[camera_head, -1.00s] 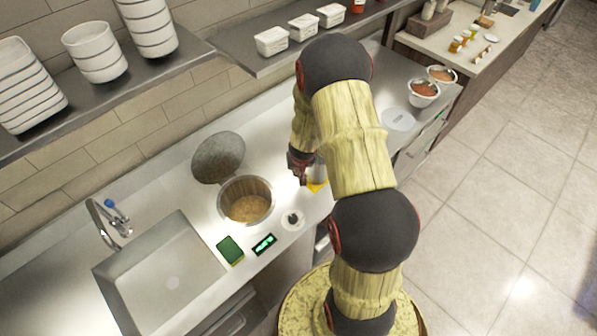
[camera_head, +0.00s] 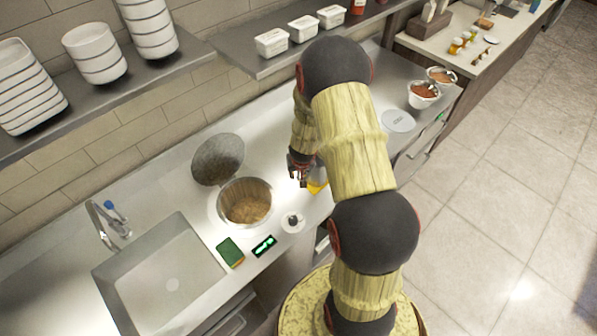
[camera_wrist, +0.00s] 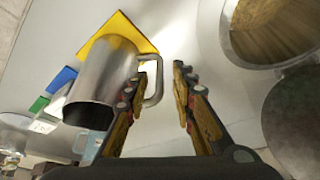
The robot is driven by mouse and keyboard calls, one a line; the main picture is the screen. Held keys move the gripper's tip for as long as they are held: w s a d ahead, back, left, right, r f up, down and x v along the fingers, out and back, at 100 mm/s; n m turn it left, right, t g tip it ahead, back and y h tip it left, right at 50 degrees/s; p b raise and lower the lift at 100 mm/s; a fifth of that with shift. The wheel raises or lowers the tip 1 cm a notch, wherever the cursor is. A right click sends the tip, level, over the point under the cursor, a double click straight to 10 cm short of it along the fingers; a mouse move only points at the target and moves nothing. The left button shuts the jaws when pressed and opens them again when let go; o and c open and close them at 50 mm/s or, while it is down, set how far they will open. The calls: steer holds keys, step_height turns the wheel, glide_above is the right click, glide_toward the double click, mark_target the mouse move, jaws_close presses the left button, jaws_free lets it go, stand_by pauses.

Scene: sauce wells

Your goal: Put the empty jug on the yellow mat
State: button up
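The metal jug (camera_wrist: 103,72) is in the left half of the wrist view, its dark open end towards the camera and its far end over the yellow mat (camera_wrist: 137,30). It appears to stand on the mat, though the contact is not clear. Its handle (camera_wrist: 157,88) points right towards my gripper (camera_wrist: 162,66). My gripper is open, with the left finger overlapping the handle and a clear gap between the fingers. In the head view my gripper (camera_head: 297,172) is beside the yellow mat (camera_head: 318,188); my arm mostly hides the jug there.
A pot of brown contents (camera_head: 246,203) is sunk in the counter left of my gripper, with a lid (camera_head: 217,158) behind it. A sponge (camera_head: 230,252) and the sink (camera_head: 165,275) are further left.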

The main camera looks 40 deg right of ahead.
steer(key=p+v, duration=0.5)
steer(key=v, duration=0.7)
steer(key=a+r+n+t+y, duration=0.1)
steer(key=a+r+n, duration=0.1)
steer(key=a+r, duration=0.75)
steer(key=a+r+n+t+y, duration=0.15)
steer(key=a+r, duration=0.45)
steer(key=r, duration=0.6)
steer(key=s+a+r+n, duration=0.1)
steer(key=s+a+r, duration=0.2)
steer(key=s+r, duration=0.3)
steer(key=s+a+r+n, duration=0.1)
steer(key=s+a+r, duration=0.3)
steer(key=s+r, duration=0.3)
steer(key=s+g, duration=0.1)
steer(key=s, duration=0.4)
steer(key=shift+s+a+n, duration=0.2)
steer(key=shift+s+n, duration=0.15)
steer(key=shift+s, duration=0.05)
steer(key=shift+r, duration=0.1)
step_height(320, 180, down, 25)
steer(key=b, duration=2.4)
steer(key=shift+b, duration=0.4)
